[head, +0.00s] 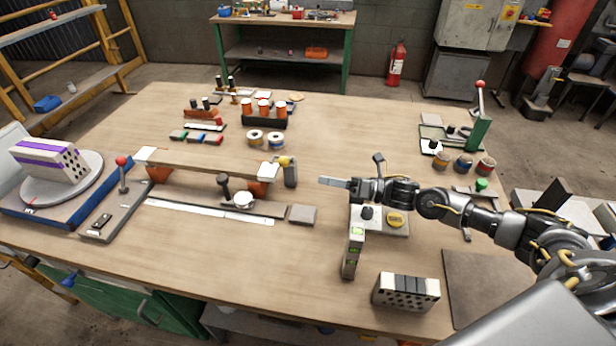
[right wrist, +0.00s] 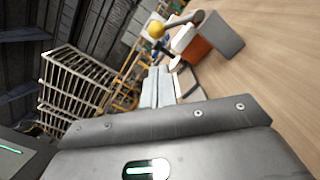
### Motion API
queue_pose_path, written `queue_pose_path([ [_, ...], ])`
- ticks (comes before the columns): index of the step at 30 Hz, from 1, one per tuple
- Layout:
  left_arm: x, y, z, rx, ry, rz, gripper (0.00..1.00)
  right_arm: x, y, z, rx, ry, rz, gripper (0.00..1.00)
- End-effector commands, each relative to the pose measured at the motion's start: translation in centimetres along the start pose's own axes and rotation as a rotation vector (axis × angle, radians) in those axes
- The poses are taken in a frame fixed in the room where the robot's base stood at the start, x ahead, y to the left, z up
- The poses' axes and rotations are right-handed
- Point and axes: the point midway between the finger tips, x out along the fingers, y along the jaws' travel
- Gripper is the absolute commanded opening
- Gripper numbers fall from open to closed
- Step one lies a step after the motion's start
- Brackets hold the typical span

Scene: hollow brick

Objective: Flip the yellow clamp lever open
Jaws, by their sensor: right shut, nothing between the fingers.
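The yellow-knobbed clamp lever (head: 284,161) stands at the right end of a long fixture on the wooden table, beside a grey block (head: 291,175) and an orange block (head: 258,188). In the right wrist view the yellow knob (right wrist: 156,29) shows just beyond my fingertips, with its grey arm running right over the orange block (right wrist: 196,60). My right gripper (head: 323,181) is shut and empty, a short way right of the lever and apart from it. Its closed fingers also show in the right wrist view (right wrist: 158,86). My left gripper is not in view.
A red-knobbed lever (head: 122,161) stands at the fixture's left end. A black-handled clamp (head: 224,185) stands in front of the fixture. A green level (head: 353,252) and a hollow brick (head: 406,291) lie nearer me.

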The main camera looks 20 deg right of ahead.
Motion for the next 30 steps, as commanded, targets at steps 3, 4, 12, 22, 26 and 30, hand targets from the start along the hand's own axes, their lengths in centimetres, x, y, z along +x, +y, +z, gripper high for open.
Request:
queue_pose_path([
  [3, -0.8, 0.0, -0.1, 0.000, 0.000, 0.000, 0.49, 1.7, 0.3, 0.2, 0.002, -0.001, 0.003, 0.00],
  [4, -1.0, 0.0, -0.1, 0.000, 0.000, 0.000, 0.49, 2.3, 0.3, 0.3, 0.002, -0.001, 0.005, 0.00],
  [12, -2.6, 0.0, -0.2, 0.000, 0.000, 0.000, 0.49, 6.9, 0.3, 0.2, 0.001, -0.001, 0.002, 0.00],
  [22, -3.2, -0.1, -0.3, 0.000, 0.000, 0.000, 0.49, 9.4, 0.1, 0.0, 0.001, 0.000, 0.000, 0.00],
  [26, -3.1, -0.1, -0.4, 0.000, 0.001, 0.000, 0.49, 9.4, 0.0, 0.0, 0.001, 0.000, 0.000, 0.00],
  [30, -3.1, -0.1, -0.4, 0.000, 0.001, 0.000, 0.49, 9.4, 0.0, 0.0, 0.001, 0.000, 0.000, 0.00],
])
